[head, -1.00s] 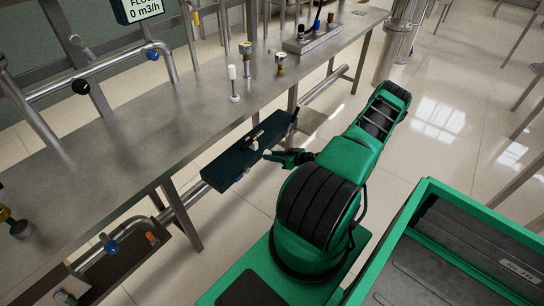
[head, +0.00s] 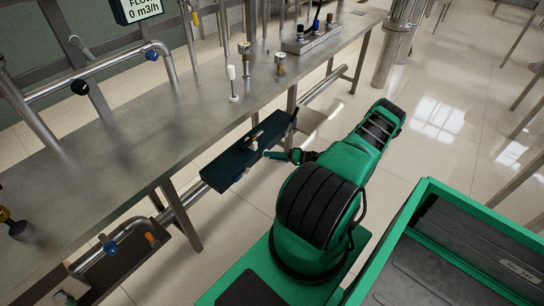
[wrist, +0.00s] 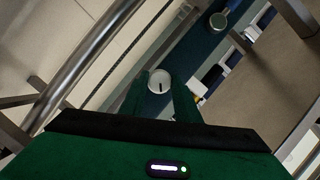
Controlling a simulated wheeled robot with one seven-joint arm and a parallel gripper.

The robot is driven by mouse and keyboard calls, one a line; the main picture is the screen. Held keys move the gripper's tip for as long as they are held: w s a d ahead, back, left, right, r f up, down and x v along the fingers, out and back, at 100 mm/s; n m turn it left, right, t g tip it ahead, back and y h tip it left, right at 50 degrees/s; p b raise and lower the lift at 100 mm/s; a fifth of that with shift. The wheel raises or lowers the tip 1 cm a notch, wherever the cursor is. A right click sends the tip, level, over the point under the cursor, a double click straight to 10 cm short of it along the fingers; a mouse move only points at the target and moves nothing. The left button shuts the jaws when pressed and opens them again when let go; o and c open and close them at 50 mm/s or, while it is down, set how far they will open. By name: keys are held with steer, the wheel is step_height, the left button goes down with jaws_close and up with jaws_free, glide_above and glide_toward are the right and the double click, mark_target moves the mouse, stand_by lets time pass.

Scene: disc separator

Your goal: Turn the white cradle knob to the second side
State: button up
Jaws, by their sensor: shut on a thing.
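The white knob (wrist: 158,77) shows in the wrist view as a round white face with a short dark mark that stands nearly upright in the picture. My gripper (wrist: 161,90) has its two green fingers on either side of the knob and is shut on it. In the head view my gripper (head: 273,155) reaches from the right to the front side of a dark blue-black box (head: 229,161) below the table edge. The knob is very small there and its turn cannot be read.
The steel table (head: 120,135) runs along the left, with a white-topped post (head: 232,83) and brass fittings on it. A green-rimmed bin (head: 428,190) stands at the right. The floor beyond my arm is clear.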

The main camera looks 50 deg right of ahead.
steer(key=m+t, duration=0.1)
steer(key=m, duration=0.1)
steer(key=m+y, duration=0.1)
steer(key=m, duration=0.2)
steer(key=f+m+t, duration=0.1)
steer(key=m, duration=0.1)
steer(key=shift+s+d+m+t+y, duration=0.1)
steer(key=shift+d+m+t+y, duration=0.2)
steer(key=shift+m+y, duration=0.1)
stand_by(0.5)
steer(key=o, duration=1)
steer(key=shift+a+r, duration=0.1)
steer(key=shift+a, duration=0.05)
steer(key=shift+o, duration=0.2)
steer(key=v, duration=1)
steer(key=shift+s+d+f, duration=0.25)
